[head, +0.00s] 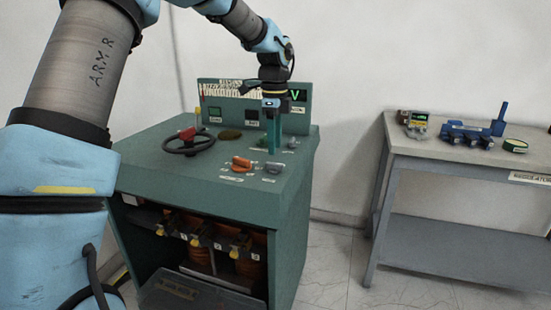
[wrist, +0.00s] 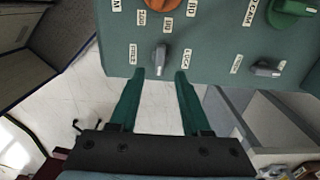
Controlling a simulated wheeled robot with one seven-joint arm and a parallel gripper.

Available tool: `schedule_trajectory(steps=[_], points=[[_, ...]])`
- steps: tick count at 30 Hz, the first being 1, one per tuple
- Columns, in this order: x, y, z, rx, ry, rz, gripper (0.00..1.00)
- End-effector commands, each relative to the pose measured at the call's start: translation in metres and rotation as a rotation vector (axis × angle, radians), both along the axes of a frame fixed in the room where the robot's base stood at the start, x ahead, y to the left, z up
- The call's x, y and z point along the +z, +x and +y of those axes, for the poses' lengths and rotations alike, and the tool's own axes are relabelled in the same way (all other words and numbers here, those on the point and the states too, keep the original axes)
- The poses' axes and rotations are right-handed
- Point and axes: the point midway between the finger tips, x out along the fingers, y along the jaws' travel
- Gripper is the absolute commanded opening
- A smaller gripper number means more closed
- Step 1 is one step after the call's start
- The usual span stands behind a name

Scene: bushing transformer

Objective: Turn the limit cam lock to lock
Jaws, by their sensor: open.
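My gripper (wrist: 159,73) is open and empty, its two green fingers pointing at the console top. In the wrist view a small grey lever knob (wrist: 160,55) stands just beyond and between the fingertips, untouched. FREE is printed at its left and LOCK at its right; the lever lies roughly midway, along the picture's vertical. A second grey knob (wrist: 267,69) sits farther right, turned sideways, with partly readable labels. I cannot tell from the labels which one is the limit cam lock. In the head view my gripper (head: 273,150) hangs over the right part of the green console (head: 150,150).
An orange knob (wrist: 163,4) and a green knob (wrist: 290,10) lie near the grey ones. A handwheel (head: 187,142) with a red part is at the console's left. A panel with gauges (head: 215,114) rises behind. A grey table (head: 450,155) with parts stands right.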

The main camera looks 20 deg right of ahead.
Motion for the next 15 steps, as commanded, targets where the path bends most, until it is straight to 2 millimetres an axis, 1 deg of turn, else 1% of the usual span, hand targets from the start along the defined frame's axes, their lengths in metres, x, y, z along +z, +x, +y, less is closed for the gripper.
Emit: schedule_trajectory(steps=[1,3,6,10,15], points=[[-0.009,-0.001,0.001,-0.001,0.003,0.004,0.47],[-0.021,-0.001,0.000,0.000,0.003,0.003,0.47],[-0.036,0.000,0.000,0.002,0.001,0.001,0.47],[-0.048,0.000,0.001,0.002,0.001,-0.001,0.47],[-0.054,0.000,0.001,0.002,0.001,-0.001,0.47]])
